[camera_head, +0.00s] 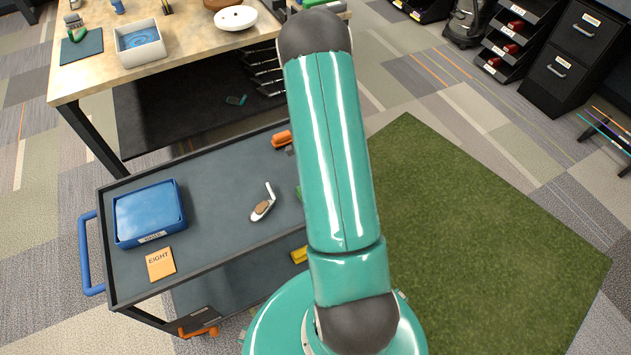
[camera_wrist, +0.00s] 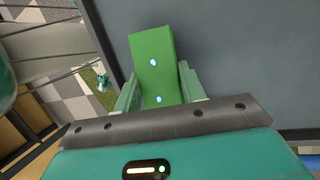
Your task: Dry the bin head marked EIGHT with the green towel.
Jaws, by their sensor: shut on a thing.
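A tan card marked EIGHT (camera_head: 160,263) lies on the grey cart top (camera_head: 215,200), in front of a blue bin (camera_head: 150,212). A small iron club head (camera_head: 263,205) with a brown patch and a short pale neck lies on the cart, right of the bin. My gripper (camera_wrist: 160,88) is shut on a flat green piece (camera_wrist: 153,50), seemingly the folded green towel, with two pale spots on it. In the head view my arm hides the gripper; a sliver of green (camera_head: 298,192) shows beside the arm.
An orange item (camera_head: 282,138) sits at the cart's back edge. A workbench (camera_head: 110,60) behind holds a white basin (camera_head: 141,42) of blue liquid and a white dish (camera_head: 235,17). A green turf mat (camera_head: 480,240) lies on the right. The cart's middle is mostly clear.

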